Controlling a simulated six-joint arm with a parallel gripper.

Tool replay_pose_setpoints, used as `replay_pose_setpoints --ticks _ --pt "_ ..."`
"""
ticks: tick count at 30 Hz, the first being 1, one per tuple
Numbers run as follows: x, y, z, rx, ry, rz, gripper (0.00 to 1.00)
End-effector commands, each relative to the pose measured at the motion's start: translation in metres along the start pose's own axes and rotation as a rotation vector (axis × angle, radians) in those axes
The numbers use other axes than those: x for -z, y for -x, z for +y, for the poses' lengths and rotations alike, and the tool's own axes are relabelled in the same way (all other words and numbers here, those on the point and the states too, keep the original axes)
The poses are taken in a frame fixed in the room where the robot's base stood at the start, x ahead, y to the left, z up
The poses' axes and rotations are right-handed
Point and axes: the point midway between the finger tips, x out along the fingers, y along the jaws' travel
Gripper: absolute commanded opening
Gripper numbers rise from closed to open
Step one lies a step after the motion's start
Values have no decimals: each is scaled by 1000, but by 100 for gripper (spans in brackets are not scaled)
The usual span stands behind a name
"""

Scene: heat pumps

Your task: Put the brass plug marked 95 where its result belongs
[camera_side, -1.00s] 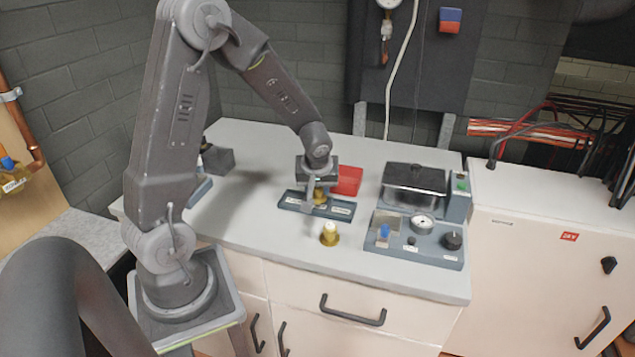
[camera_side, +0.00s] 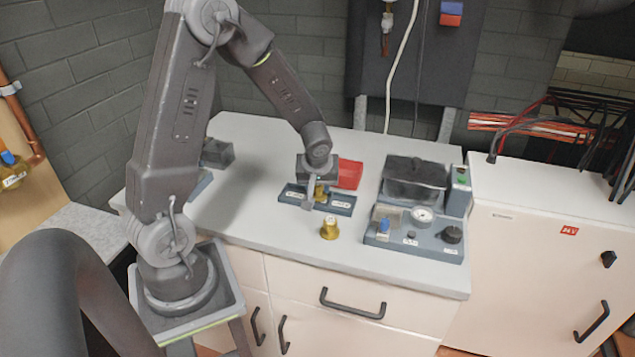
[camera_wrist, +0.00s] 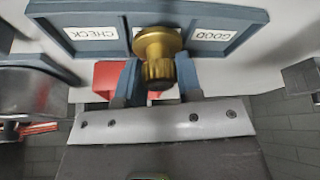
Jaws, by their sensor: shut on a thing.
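My gripper (camera_wrist: 158,82) is shut on a brass plug (camera_wrist: 157,50), which sits upright between its two blue-grey fingers. The gripper also shows in the side view (camera_side: 317,192), low over the blue-grey two-part tray (camera_side: 342,206). The tray in the wrist view (camera_wrist: 122,8) has a compartment labelled CHECK on the left and one labelled GOOD on the right. The held plug is near the divider between them; I cannot tell if it touches the tray. A second brass plug (camera_side: 330,230) with a pale top stands on the counter in front. I cannot read a number on either plug.
A red container (camera_side: 350,174) is just behind the tray. To the right is a blue-grey test unit (camera_side: 440,251) with a gauge (camera_side: 424,215), a black knob (camera_side: 451,235) and a blue-topped part (camera_side: 384,227). The counter's front strip is mostly clear.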

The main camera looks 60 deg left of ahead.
Motion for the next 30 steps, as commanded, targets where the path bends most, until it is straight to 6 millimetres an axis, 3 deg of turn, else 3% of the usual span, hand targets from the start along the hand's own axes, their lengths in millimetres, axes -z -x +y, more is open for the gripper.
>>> replay_pose_setpoints --ticks 16,17,26,30 --pt "-4 -10 0 -1 -2 0 0" --pt "-4 -10 0 -1 -2 0 34" --pt "-4 -10 0 -1 -1 0 63" --pt "-4 -10 0 -1 -1 0 63"
